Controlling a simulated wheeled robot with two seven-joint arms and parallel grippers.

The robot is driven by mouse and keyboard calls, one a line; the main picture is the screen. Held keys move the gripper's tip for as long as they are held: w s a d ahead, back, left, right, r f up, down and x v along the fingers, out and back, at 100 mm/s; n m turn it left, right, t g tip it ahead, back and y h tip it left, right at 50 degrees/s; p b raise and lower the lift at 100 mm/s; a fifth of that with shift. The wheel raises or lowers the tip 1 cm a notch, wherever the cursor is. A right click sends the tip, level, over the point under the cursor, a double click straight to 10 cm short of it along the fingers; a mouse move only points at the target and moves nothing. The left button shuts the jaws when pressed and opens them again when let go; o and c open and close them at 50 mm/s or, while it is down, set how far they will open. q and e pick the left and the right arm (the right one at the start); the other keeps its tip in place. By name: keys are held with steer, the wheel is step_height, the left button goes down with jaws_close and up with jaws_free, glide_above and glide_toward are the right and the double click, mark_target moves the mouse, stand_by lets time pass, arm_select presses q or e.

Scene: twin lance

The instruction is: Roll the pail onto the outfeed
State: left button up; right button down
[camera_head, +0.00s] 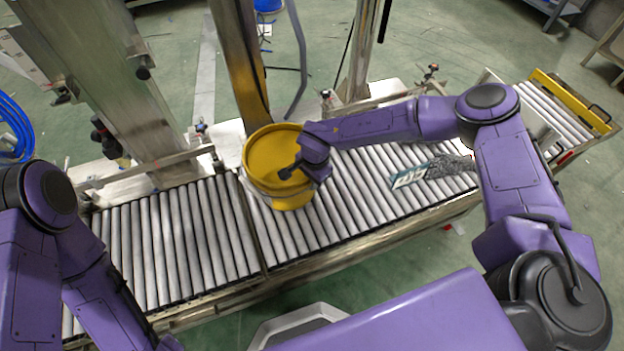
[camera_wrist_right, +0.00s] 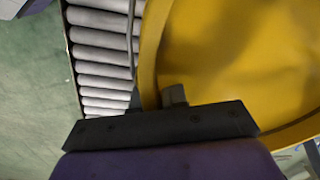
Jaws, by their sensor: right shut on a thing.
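The yellow pail (camera_head: 272,160) stands upright on the roller conveyor (camera_head: 160,235), near the middle of the line. It looks empty inside. My right gripper (camera_head: 288,172) is at the near right side of the pail's rim and is shut on it. In the right wrist view the pail (camera_wrist_right: 240,60) fills the right side, and my right gripper (camera_wrist_right: 160,98) has a dark finger against its rim. The outfeed may be the roller section with a yellow end bar (camera_head: 570,100) at the far right; I cannot tell for sure. My left arm shows at the left, but its gripper is out of view.
A dark grey scattered patch and a pale blue-white flat piece (camera_head: 410,177) lie on the rollers right of the pail. Steel posts (camera_head: 240,60) rise behind the pail. Side rails (camera_head: 150,170) run along the far edge. Rollers left of the pail are clear.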

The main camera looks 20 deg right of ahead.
stand_by(0.9)
steer(key=shift+w+a+r, duration=0.2)
steer(key=shift+w+r, duration=0.2)
steer(key=shift+r, duration=0.1)
steer(key=shift+d+f, duration=0.1)
steer(key=shift+d, duration=0.1)
steer(key=d+p, duration=0.3)
steer(key=d, duration=0.9)
steer(key=shift+s+f+p, duration=0.2)
steer(key=shift+f+p, duration=0.1)
steer(key=shift+p, duration=0.1)
